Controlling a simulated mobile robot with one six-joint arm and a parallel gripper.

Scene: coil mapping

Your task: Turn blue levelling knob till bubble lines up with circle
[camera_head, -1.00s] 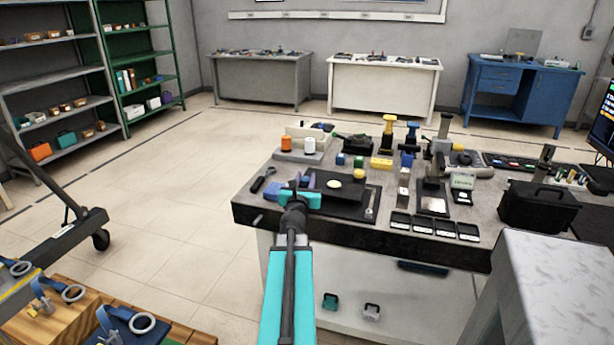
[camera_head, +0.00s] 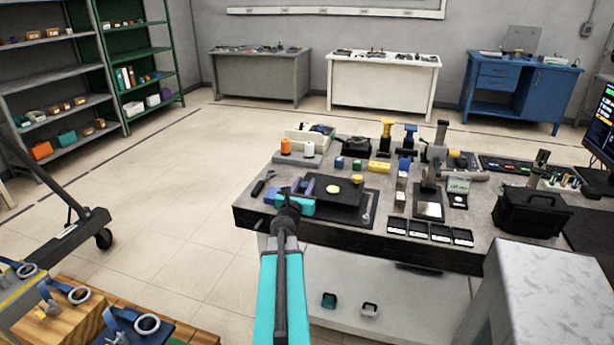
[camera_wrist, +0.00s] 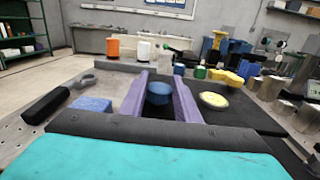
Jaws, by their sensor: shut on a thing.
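The blue levelling knob (camera_wrist: 159,93) is between the two purple fingers of my gripper (camera_wrist: 161,77) in the wrist view. My gripper is shut on it. The round level (camera_wrist: 214,99), pale yellow with a light rim, lies just right of the right finger on the black plate. Its bubble and circle are too small to tell apart. In the head view, the level (camera_head: 333,189) shows on the black plate (camera_head: 350,208) at the table's left front, and my gripper (camera_head: 308,183) reaches in from the front; the knob is hidden there.
Orange (camera_head: 285,146) and white spools stand behind the plate. A blue block (camera_wrist: 92,104) lies left of the fingers. Black trays (camera_head: 420,228) and a black case (camera_head: 530,212) are to the right.

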